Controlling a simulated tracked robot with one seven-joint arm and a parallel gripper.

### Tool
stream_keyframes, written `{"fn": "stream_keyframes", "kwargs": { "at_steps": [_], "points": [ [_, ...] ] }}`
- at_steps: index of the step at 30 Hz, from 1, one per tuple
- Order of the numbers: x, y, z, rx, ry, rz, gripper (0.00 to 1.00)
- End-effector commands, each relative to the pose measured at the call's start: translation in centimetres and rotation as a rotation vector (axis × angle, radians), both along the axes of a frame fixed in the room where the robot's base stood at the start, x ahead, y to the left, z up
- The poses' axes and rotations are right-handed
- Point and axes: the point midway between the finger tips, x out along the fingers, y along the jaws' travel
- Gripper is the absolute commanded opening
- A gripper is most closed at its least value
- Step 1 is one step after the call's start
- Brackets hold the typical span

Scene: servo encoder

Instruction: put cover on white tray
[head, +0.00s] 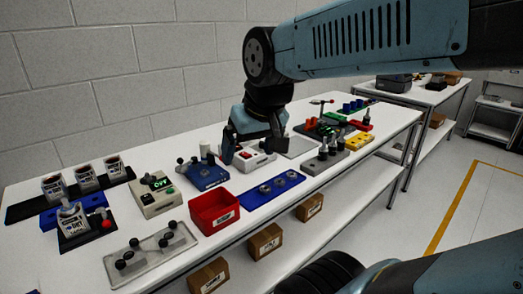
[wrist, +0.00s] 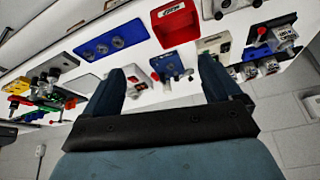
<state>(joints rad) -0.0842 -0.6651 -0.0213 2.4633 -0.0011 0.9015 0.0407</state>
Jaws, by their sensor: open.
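My gripper (head: 254,148) is open and empty over the middle of the table, just above a white box with red parts (head: 262,154). In the wrist view, my fingers (wrist: 162,72) are spread with nothing between them. A pale flat square tray (head: 297,147) lies right of the gripper, partly hidden; it appears to be the white tray. It seems to show in the wrist view as a grey-white square (wrist: 84,83). I cannot clearly make out the cover; a pale plate with several black knobs (head: 140,262) lies at the near left.
A red bin (head: 214,211) and a blue plate with rings (head: 262,194) lie at the front edge. A blue device (head: 205,175) and a beige box (head: 154,197) stand left of the gripper. Several dark upright pieces (head: 328,150) stand to the right.

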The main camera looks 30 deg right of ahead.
Motion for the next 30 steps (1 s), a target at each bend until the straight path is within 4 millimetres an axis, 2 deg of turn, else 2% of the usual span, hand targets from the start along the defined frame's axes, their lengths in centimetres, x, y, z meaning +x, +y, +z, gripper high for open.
{"fn": "stream_keyframes", "kwargs": {
  "at_steps": [2,6,15,18,22,23,30],
  "points": [
    [-1.1,-1.0,0.1,-0.012,-0.026,-0.019,0.91],
    [-2.1,-1.3,0.2,-0.026,-0.048,-0.03,0.91],
    [-2.3,-1.5,0.2,-0.03,-0.051,-0.032,0.91],
    [-2.3,-1.5,0.2,-0.03,-0.051,-0.032,1.0],
    [-2.3,-1.5,0.2,-0.029,-0.051,-0.031,1.0],
    [-2.3,-1.5,0.2,-0.029,-0.051,-0.031,0.99],
    [-2.3,-1.5,0.1,-0.029,-0.051,-0.031,0.76]
  ]
}}
